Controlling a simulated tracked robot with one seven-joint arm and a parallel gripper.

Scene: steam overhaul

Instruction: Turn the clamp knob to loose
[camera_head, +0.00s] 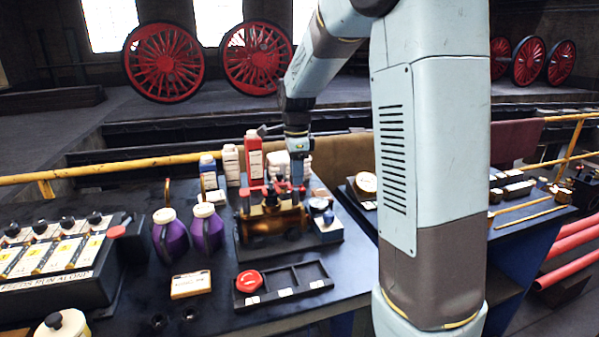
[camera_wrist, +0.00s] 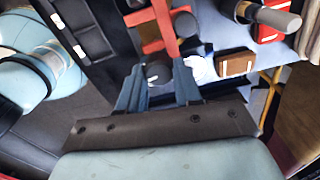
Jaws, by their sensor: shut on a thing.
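A brass-and-dark fixture (camera_head: 262,228) with red levers (camera_head: 256,189) on top stands on a dark base on the bench. My gripper (camera_head: 298,183) points down at its right side in the head view. In the wrist view my gripper (camera_wrist: 157,82) has its two blue fingers on either side of a dark round knob (camera_wrist: 158,72), shut on it. A red bar (camera_wrist: 165,30) runs up from beside this knob. The fingers hide the knob's sides, and any loose or tight mark cannot be read. In the head view the knob is hidden.
A black tray (camera_head: 312,289) with a red round knob (camera_head: 249,281) lies in front. Purple jugs (camera_head: 171,237) and a control box (camera_head: 60,255) stand left. A red bottle (camera_head: 253,158) stands behind.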

